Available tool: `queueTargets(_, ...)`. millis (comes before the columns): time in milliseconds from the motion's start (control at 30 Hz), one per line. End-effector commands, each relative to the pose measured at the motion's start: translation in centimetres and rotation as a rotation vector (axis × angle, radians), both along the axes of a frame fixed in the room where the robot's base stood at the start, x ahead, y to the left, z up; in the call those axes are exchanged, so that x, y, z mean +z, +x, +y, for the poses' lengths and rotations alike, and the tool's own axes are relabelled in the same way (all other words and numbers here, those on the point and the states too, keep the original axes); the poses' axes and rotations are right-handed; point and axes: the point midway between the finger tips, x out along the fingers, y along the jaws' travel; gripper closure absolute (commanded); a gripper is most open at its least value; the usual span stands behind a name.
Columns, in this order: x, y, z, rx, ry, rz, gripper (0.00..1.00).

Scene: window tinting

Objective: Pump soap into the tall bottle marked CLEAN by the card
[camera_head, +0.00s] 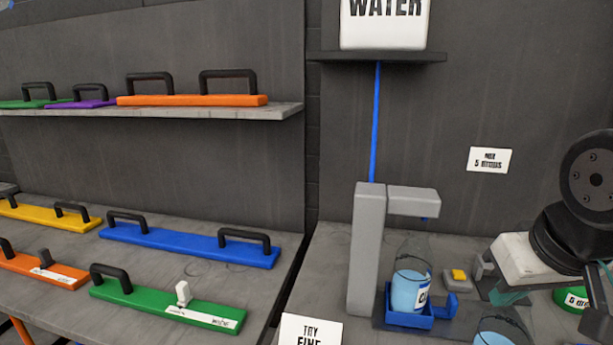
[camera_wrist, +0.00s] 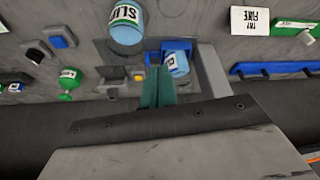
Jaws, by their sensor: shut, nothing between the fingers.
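The tall clear bottle (camera_head: 409,285) holds blue liquid and stands in a blue holder (camera_head: 405,318) under the water spout. Its label is partly visible, starting with C; it also shows in the wrist view (camera_wrist: 177,63). A small white card (camera_head: 489,159) on the back wall seems to read a 5; the rest is unclear. A green container (camera_head: 572,298) with a white label is partly hidden behind my arm at the right; it shows as a green bottle in the wrist view (camera_wrist: 69,84). My gripper (camera_wrist: 158,72) has teal fingers, shut and empty, to the right of the tall bottle in the head view.
A yellow button (camera_head: 458,274) sits right of the holder. A second blue bottle marked SLIP (camera_wrist: 126,22) stands nearer the front. The grey dispenser post (camera_head: 366,250) rises left of the holder, below a WATER tank (camera_head: 385,25). Handled coloured boards (camera_head: 190,245) fill the left bench.

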Motion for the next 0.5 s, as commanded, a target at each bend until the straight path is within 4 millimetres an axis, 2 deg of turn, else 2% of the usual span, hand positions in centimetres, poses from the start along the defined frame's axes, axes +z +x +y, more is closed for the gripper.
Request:
queueTargets(100,-2.2,-3.0,-0.2,-0.009,0.000,0.156,1.00)
queueTargets(200,-3.1,-5.0,-0.2,-0.010,-0.001,0.246,1.00)
queueTargets(300,-3.6,-6.1,-0.4,-0.012,-0.001,0.296,1.00)
queueTargets(500,-3.6,-6.3,-0.4,-0.013,0.000,0.307,1.00)
